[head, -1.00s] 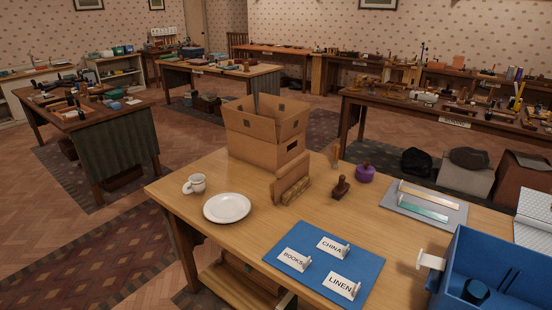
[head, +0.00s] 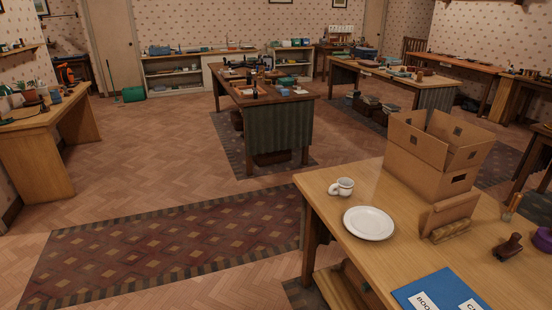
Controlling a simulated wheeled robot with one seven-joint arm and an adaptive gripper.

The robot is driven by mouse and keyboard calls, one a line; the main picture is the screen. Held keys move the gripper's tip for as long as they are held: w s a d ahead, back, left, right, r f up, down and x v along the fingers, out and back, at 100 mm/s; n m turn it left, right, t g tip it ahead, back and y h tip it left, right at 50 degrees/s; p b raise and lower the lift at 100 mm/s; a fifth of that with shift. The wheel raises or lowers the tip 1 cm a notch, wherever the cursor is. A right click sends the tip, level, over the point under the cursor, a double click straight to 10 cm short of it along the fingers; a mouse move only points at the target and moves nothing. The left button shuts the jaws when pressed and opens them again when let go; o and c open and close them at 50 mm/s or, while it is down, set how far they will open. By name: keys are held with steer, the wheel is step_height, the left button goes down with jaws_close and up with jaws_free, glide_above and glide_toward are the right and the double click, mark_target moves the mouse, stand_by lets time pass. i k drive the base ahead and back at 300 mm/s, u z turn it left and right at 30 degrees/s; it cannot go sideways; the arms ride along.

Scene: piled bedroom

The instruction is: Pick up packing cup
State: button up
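The packing cup is a small white mug (head: 343,187) on the near wooden table, close to its left edge in the head view. Its handle points left. It stands just behind a white plate (head: 369,223), apart from it. An open cardboard box (head: 430,160) stands to the right of the cup. My gripper is not in the head view.
The near wooden table (head: 400,262) also holds a brown block, a stamp (head: 508,247) and a blue board (head: 436,290) with label cards. Open parquet floor and a patterned rug (head: 170,250) lie left of the table. A curtained table (head: 265,133) stands behind.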

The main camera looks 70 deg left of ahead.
mark_target(341, 190)
steer(key=u, duration=1.55)
